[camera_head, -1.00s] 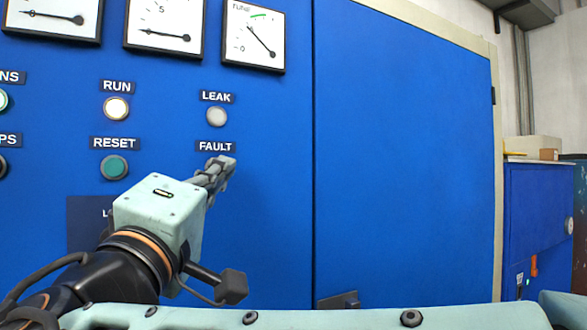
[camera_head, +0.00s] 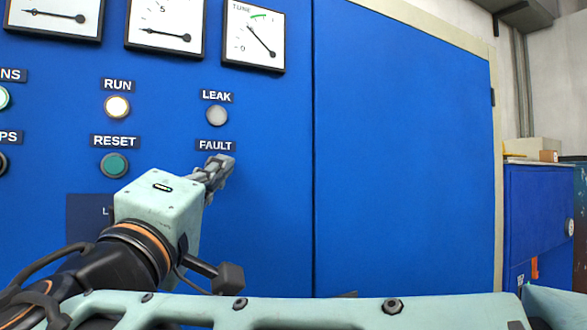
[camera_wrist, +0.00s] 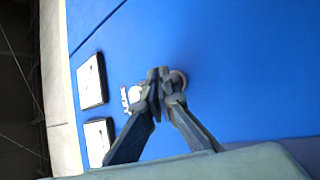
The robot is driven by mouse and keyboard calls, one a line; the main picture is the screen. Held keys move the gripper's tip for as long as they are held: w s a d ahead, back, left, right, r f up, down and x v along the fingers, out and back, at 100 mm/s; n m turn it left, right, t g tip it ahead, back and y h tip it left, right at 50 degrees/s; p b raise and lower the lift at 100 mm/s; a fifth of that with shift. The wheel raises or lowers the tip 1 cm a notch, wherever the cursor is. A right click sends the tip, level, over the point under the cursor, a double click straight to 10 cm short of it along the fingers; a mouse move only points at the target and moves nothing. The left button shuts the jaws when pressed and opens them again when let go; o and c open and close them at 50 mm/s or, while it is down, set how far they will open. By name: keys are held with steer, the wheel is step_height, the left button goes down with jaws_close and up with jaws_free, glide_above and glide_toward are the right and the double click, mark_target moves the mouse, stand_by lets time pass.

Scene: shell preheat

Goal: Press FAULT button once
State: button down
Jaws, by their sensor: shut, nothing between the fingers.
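The FAULT label (camera_head: 215,146) is on the blue panel, below the LEAK lamp in the head view. My gripper (camera_head: 226,161) is shut and empty just below that label, and it hides the spot under it. In the wrist view the shut fingertips (camera_wrist: 160,73) lie in front of the panel. A round button (camera_wrist: 181,77), apparently FAULT, shows partly behind and to the right of them. I cannot tell whether the fingertips touch it.
The grey LEAK lamp (camera_head: 217,116) is above the label. The green RESET button (camera_head: 114,165) and lit RUN lamp (camera_head: 117,107) are to the left. Gauges (camera_head: 252,38) line the top. A plain blue door (camera_head: 400,160) leaves clear room at right.

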steer(key=shift+w+a+b, duration=0.25)
steer(key=shift+w+b, duration=0.05)
steer(key=shift+w, duration=0.05)
stand_by(0.5)
stand_by(0.3)
steer(key=shift+s+d+b, duration=0.45)
steer(key=shift+s+b, duration=0.2)
steer(key=shift+s, duration=0.05)
steer(key=s+d+b, duration=0.1)
steer(key=s+b, duration=0.1)
steer(key=s, duration=0.1)
steer(key=s+d, duration=0.1)
steer(key=shift+s+d+r+b, duration=0.1)
steer(key=shift+s+d+b, duration=0.2)
steer(key=shift+d+b, duration=0.1)
steer(key=shift+a, duration=0.1)
stand_by(0.3)
